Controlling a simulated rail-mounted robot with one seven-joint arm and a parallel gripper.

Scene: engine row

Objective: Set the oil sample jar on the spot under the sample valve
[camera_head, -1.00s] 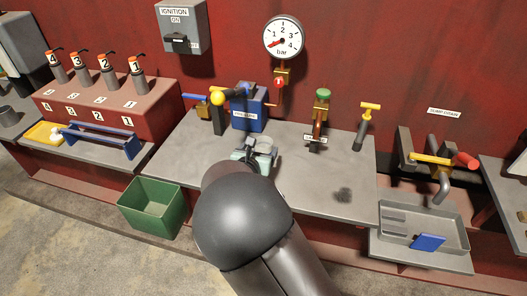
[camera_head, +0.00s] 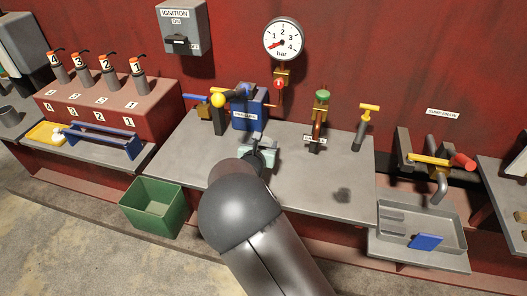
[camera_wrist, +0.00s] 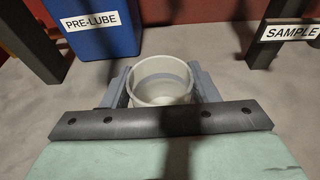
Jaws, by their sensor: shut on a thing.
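My gripper (camera_wrist: 162,92) is shut on the oil sample jar (camera_wrist: 160,68), a pale round cup with an open top, seen from above between the two grey fingers. In the head view my gripper (camera_head: 260,154) is over the middle of the grey bench, and the jar is mostly hidden there. The sample valve (camera_head: 321,112), with a green knob and a copper-coloured body, stands to the right of and behind my gripper. Its SAMPLE label (camera_wrist: 290,28) is at the upper right of the wrist view. I cannot make out a marked spot under the valve.
The blue PRE-LUBE unit (camera_head: 248,112) stands close behind my gripper; it also shows in the wrist view (camera_wrist: 103,32). A yellow-handled lever (camera_head: 366,125) stands right of the valve. A dark patch (camera_head: 342,195) lies on the bench's front right. A green bin (camera_head: 157,207) is on the floor.

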